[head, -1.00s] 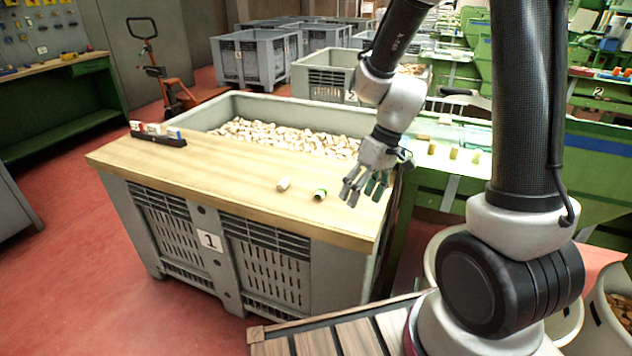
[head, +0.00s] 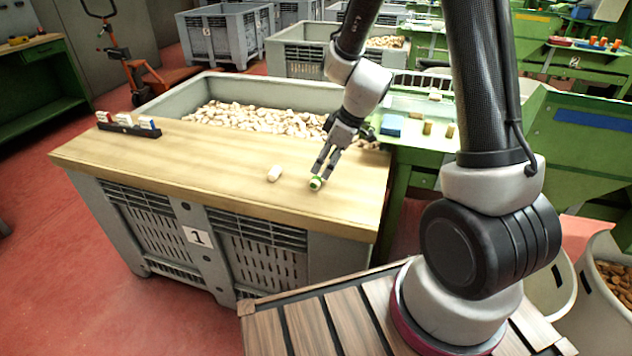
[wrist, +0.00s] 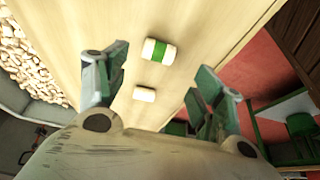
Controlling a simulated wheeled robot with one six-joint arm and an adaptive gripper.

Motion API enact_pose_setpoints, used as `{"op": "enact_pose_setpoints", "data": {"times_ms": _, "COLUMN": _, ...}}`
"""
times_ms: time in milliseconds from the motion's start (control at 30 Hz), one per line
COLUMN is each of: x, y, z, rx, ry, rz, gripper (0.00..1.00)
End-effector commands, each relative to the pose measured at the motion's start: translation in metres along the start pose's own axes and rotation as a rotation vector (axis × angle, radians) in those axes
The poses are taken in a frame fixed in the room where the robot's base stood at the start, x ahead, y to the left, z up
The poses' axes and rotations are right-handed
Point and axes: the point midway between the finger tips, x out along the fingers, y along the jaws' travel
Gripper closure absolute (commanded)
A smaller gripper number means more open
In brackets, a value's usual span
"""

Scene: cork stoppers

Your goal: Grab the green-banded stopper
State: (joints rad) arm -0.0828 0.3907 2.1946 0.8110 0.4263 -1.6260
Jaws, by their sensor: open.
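The green-banded stopper (head: 316,182) lies on the wooden board near its front right part. In the wrist view the green-banded stopper (wrist: 160,51) is pale with a green band around its middle, ahead of the fingertips. My gripper (head: 326,164) is open above the board, with its fingers pointing down close to that stopper. In the wrist view my gripper (wrist: 165,75) has its fingers wide apart with nothing between them held. A plain pale stopper (head: 274,173) lies to the left of the banded one; it also shows in the wrist view (wrist: 144,94).
The wooden board (head: 180,160) lies across a grey crate (head: 165,100) filled with loose stoppers (head: 250,118). A black rack (head: 128,127) with small blocks stands at the board's left. The board between rack and stoppers is clear.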

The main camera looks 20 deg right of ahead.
Motion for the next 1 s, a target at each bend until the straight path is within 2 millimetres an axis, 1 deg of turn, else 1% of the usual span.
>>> {"op": "enact_pose_setpoints", "data": {"times_ms": 33, "x": 0.007, "y": 0.0, "z": 0.001, "rx": 0.001, "ry": -0.002, "rz": -0.003, "gripper": 0.32}}
{"op": "enact_pose_setpoints", "data": {"times_ms": 167, "x": 0.024, "y": 0.002, "z": 0.0, "rx": 0.002, "ry": -0.002, "rz": -0.002, "gripper": 0.32}}
{"op": "enact_pose_setpoints", "data": {"times_ms": 300, "x": 0.047, "y": 0.004, "z": 0.0, "rx": 0.003, "ry": -0.003, "rz": -0.003, "gripper": 0.32}}
{"op": "enact_pose_setpoints", "data": {"times_ms": 400, "x": 0.058, "y": 0.004, "z": -0.001, "rx": 0.002, "ry": -0.002, "rz": -0.002, "gripper": 0.32}}
{"op": "enact_pose_setpoints", "data": {"times_ms": 500, "x": 0.063, "y": 0.004, "z": -0.001, "rx": 0.002, "ry": -0.001, "rz": -0.001, "gripper": 0.32}}
{"op": "enact_pose_setpoints", "data": {"times_ms": 667, "x": 0.063, "y": 0.004, "z": -0.001, "rx": 0.002, "ry": -0.001, "rz": 0.0, "gripper": 0.32}}
{"op": "enact_pose_setpoints", "data": {"times_ms": 700, "x": 0.062, "y": 0.004, "z": -0.001, "rx": 0.002, "ry": -0.001, "rz": 0.0, "gripper": 0.34}}
{"op": "enact_pose_setpoints", "data": {"times_ms": 900, "x": 0.062, "y": 0.004, "z": -0.001, "rx": 0.002, "ry": -0.001, "rz": 0.0, "gripper": 0.65}}
{"op": "enact_pose_setpoints", "data": {"times_ms": 1000, "x": 0.062, "y": 0.004, "z": -0.001, "rx": 0.002, "ry": -0.001, "rz": 0.0, "gripper": 0.66}}
